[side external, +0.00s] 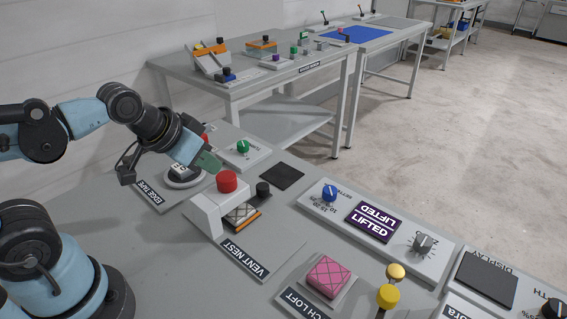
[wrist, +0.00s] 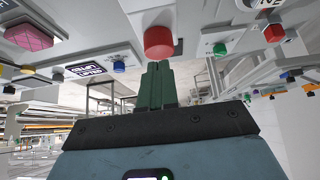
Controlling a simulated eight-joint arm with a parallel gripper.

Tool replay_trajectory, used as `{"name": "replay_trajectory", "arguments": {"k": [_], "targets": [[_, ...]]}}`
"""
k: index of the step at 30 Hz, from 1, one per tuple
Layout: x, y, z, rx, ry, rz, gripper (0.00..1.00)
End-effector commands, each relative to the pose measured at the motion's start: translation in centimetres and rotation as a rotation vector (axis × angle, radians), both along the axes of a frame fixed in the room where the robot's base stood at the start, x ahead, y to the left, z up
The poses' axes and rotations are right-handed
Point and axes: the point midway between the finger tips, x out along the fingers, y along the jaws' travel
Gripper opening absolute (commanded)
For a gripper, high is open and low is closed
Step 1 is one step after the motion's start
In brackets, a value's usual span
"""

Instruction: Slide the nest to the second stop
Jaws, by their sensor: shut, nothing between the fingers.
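The station labelled VENT NEST (side external: 245,258) has a white bridge (side external: 205,213) with a red button (side external: 227,181) on top. Under the bridge, a small orange-edged nest (side external: 246,223) with a pale quilted piece is partly hidden. A black knob (side external: 263,189) stands just behind it. Stop marks cannot be made out. My gripper (side external: 211,166) is shut and empty, its green fingers just behind and left of the red button. In the wrist view, the fingers (wrist: 157,72) point at the red button (wrist: 158,42), close to it; whether they touch cannot be told.
A dark square pad (side external: 282,176) lies behind the nest. A pink quilted block (side external: 328,276) sits in front. A green knob (side external: 243,147) stands behind my gripper.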

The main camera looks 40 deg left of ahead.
Motion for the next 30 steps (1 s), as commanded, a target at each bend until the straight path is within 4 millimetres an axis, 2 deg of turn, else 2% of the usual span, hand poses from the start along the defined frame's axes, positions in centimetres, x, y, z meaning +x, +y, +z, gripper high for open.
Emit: {"name": "replay_trajectory", "arguments": {"k": [1,2,7,12,20,24,30], "targets": [[0.0,0.0,0.0,0.000,0.000,0.000,0.02],[0.0,0.0,0.0,0.000,0.000,0.000,0.06],[0.6,-0.1,0.5,0.019,0.033,-0.030,0.32],[2.7,-0.3,1.7,0.075,0.140,-0.131,0.58],[6.7,-0.8,2.2,0.155,0.335,-0.334,0.59],[9.0,-1.1,1.7,0.184,0.436,-0.451,0.59],[11.3,-1.5,0.5,0.205,0.548,-0.589,0.59]]}}
